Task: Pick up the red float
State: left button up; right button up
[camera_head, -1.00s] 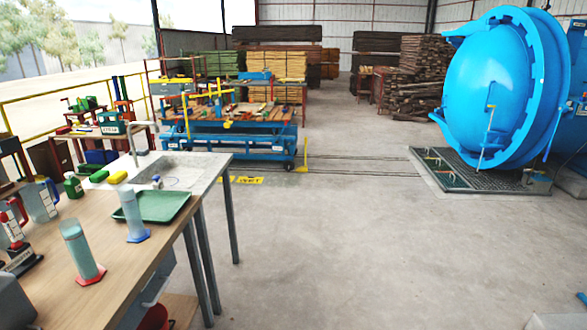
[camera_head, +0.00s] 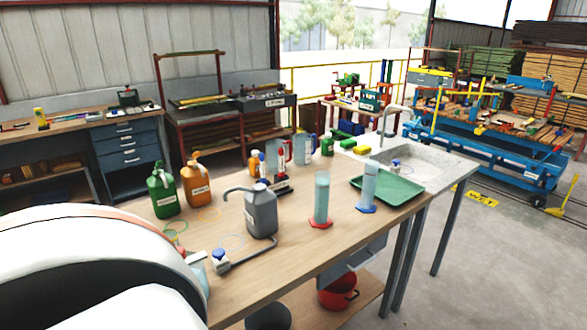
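I cannot pick out a red float for certain in the head view. On the wooden bench (camera_head: 290,262) stand a measuring cylinder with a red base (camera_head: 321,200) and one with a blue base (camera_head: 368,187). A small red and black item with a white label (camera_head: 281,185) stands behind the grey jug (camera_head: 261,211), with red-handled clear jugs (camera_head: 303,150) near it. Any of these may hide a small float. Neither gripper is in view; a large white and black part, apparently of my own arm, fills the lower left.
A green jug (camera_head: 163,192) and an orange jug (camera_head: 197,186) stand on the bench's left part. A green tray (camera_head: 387,188) lies beside the sink (camera_head: 408,168). A red bucket (camera_head: 338,292) is on the lower shelf. Open floor (camera_head: 490,270) lies to the right.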

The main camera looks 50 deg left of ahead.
aim_at(281, 175)
jog(key=u, duration=1.65)
jog(key=i+l+z, duration=0.35)
